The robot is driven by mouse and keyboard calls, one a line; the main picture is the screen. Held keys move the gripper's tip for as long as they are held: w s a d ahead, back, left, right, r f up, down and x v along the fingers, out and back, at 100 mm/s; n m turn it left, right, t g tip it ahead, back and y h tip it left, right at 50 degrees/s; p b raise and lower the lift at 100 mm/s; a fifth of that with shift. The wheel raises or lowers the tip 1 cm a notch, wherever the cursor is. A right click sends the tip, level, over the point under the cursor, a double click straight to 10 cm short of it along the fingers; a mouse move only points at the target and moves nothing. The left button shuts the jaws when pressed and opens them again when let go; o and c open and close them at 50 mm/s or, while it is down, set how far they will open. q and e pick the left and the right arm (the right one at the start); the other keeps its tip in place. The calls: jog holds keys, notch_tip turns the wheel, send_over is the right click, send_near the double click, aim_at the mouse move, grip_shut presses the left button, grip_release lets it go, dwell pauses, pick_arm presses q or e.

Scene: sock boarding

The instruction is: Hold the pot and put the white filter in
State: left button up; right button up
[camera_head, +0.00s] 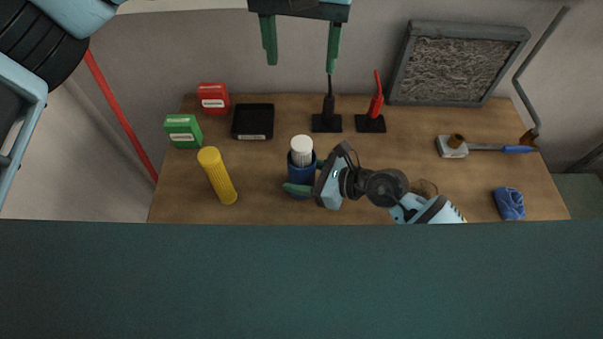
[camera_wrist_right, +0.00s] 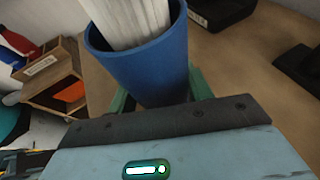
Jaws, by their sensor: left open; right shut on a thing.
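The blue pot (camera_head: 301,174) stands on the wooden bench, and it also shows in the right wrist view (camera_wrist_right: 150,70). The white filter (camera_head: 302,150) is in the mouth of the pot, with its pleated upper part sticking out above the rim. In the right wrist view the filter (camera_wrist_right: 132,20) runs up out of the frame; its lower end is hidden inside the pot. My right gripper (camera_head: 303,178) is shut on the pot, its green fingers on either side. My left gripper (camera_head: 302,48) is open and empty, at the top of the head view, apart from the filter.
Behind are a green box (camera_head: 183,131), a red box (camera_head: 213,98), a black tray (camera_head: 253,122) and two tools on black stands (camera_head: 327,122) (camera_head: 371,123). A framed panel (camera_head: 455,65) leans at the back right; a blue-handled tool (camera_head: 485,147) and blue bundle (camera_head: 509,204) lie right.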

jog(key=o, duration=1.1)
jog(key=v, duration=1.2)
jog(key=shift+w+r, duration=0.1)
